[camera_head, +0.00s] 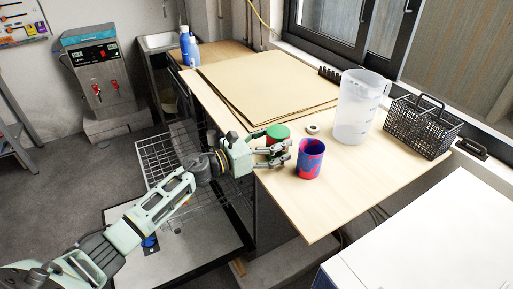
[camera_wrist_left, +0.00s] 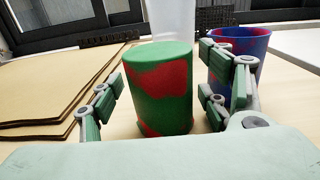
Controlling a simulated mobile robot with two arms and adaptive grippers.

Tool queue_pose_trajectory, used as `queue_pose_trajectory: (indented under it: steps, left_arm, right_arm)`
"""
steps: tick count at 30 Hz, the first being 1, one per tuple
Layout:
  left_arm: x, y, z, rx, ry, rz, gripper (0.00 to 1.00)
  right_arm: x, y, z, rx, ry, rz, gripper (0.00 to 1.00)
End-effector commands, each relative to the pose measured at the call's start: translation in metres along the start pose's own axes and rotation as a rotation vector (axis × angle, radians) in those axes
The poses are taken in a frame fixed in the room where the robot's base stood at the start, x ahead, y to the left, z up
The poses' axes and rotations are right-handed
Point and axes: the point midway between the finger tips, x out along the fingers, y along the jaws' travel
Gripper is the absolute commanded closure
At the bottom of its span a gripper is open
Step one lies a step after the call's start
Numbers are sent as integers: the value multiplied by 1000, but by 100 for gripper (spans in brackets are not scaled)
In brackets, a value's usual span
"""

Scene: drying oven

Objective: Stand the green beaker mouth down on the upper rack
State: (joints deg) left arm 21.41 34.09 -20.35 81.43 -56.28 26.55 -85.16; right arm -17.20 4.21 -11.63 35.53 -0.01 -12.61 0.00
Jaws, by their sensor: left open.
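The green beaker (camera_head: 277,132), green with red patches, stands mouth down on the wooden table, its closed end up. In the left wrist view the beaker (camera_wrist_left: 160,85) stands between the two fingers of my left gripper (camera_head: 284,152), with gaps at both sides. My left gripper is open, low over the table edge. In the head view it hides the beaker's lower part. A wire rack (camera_head: 155,152) sits to the left of the table, with more wire mesh lower down, partly hidden by my left arm. My right gripper is out of view.
A blue and red cup (camera_head: 310,160) stands mouth up just right of my left gripper. A clear jug (camera_head: 357,108), a black wire basket (camera_head: 420,125) and a small roll (camera_head: 312,129) are farther right and back. Flat brown boards (camera_head: 265,82) cover the table's back.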

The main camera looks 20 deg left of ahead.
Motion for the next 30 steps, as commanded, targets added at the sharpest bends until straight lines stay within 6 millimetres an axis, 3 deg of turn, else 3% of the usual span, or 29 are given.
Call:
queue_pose_trajectory:
  steps: [9, 15, 30]
  left_arm:
    - [-72, 0, -7, 1, 6, 0, 30]
    - [-99, -1, -4, -1, 4, -1, 30]
    - [-108, 0, -1, 0, 2, -1, 30]
  right_arm:
    - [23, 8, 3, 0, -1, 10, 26]
    - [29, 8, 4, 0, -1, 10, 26]
    - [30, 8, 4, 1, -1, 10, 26]
